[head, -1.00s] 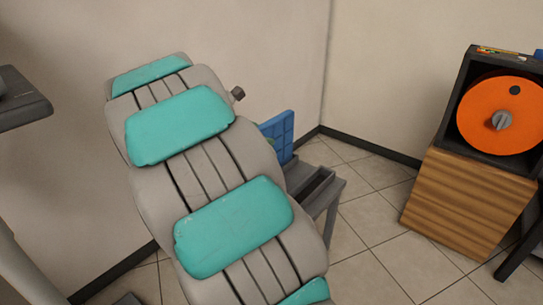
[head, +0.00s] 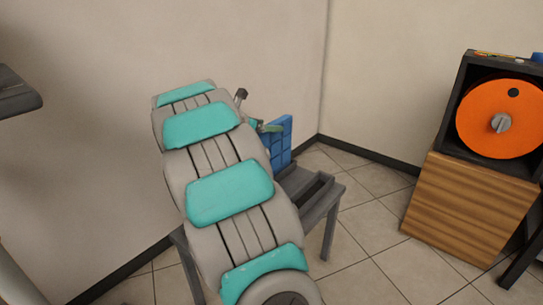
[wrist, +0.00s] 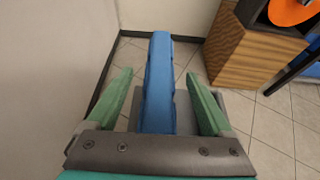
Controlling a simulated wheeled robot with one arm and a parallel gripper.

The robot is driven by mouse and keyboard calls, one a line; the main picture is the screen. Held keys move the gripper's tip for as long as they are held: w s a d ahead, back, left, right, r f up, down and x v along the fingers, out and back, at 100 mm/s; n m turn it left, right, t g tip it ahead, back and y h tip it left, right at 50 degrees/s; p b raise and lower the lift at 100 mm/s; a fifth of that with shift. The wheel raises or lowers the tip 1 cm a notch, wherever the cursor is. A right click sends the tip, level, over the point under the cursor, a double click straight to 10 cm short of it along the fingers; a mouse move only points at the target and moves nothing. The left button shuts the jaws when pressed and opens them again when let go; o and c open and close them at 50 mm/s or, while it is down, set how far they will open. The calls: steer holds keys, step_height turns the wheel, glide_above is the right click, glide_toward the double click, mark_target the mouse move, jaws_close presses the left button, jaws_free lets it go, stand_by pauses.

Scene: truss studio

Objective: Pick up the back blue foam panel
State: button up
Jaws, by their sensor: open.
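A blue foam panel (head: 284,138) with a grid of recesses stands upright on a grey table, partly hidden behind my arm in the head view. In the wrist view the panel (wrist: 158,85) shows edge-on between my two green fingers. My gripper (wrist: 161,74) is open, with one finger on each side of the panel and a visible gap on both sides. In the head view a green finger of my gripper (head: 268,127) shows at the panel's upper left. The other finger is hidden there.
The panel stands on a grey table (head: 325,200) with a dark slotted rack (head: 308,188). Walls meet in a corner close behind. A wooden cabinet (head: 465,210) with an orange disc (head: 498,118) stands to the right, with clear tiled floor between.

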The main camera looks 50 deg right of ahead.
steer(key=shift+w+d+f, duration=0.1)
steer(key=shift+d+f, duration=0.15)
steer(key=shift+d, duration=0.25)
steer(key=shift+c, duration=0.2)
jaws_close()
steer(key=shift+r, duration=0.1)
